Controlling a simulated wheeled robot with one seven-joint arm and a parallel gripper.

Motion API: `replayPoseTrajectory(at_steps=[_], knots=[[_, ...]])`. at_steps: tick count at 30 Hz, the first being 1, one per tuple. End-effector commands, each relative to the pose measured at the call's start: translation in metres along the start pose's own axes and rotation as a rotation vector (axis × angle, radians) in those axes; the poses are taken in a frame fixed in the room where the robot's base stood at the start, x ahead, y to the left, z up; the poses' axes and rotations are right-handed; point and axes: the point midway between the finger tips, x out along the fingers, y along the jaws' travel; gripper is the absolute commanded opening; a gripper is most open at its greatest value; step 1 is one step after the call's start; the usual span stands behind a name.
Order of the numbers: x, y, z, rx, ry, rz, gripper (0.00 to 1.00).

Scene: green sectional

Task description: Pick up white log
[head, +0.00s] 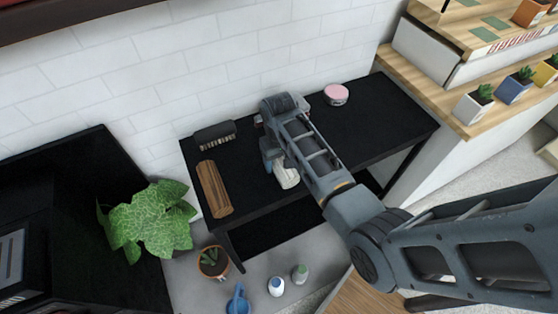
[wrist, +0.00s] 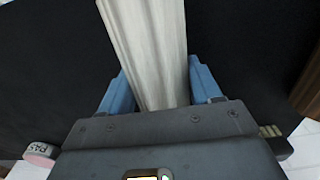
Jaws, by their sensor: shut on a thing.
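The white log (wrist: 148,45) is pale and ridged, and in the wrist view it runs from the top edge down between the two blue fingers of my gripper (wrist: 155,88). My gripper is shut on it. In the head view my gripper (head: 272,158) is low over the black table (head: 375,115), and part of the white log (head: 287,178) shows below it. The rest of the log is hidden behind my arm. I cannot tell whether the log touches the table.
A brown log (head: 213,189) and a dark brush (head: 215,134) lie on the table's left part. A pink round tin (head: 336,94) stands at the back right. A leafy plant (head: 150,220) is at the left. Small potted succulents (head: 474,103) line the right shelf.

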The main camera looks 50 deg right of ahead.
Motion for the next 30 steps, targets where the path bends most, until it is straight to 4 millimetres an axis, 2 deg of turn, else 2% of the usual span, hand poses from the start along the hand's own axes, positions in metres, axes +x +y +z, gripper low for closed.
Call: replayPoseTrajectory(at_steps=[1,7,17,20,25,30], knots=[[0.0,0.0,0.0,0.0,0.0,0.0,0.39],[-0.001,0.0,-0.001,0.0,0.001,0.0,0.21],[-0.004,0.0,-0.001,0.0,0.003,0.0,0.21],[-0.012,0.0,-0.001,0.0,0.003,0.0,0.21],[-0.04,0.0,-0.002,0.001,0.007,-0.001,0.21],[-0.06,0.008,0.033,0.0,0.002,0.002,0.21]])
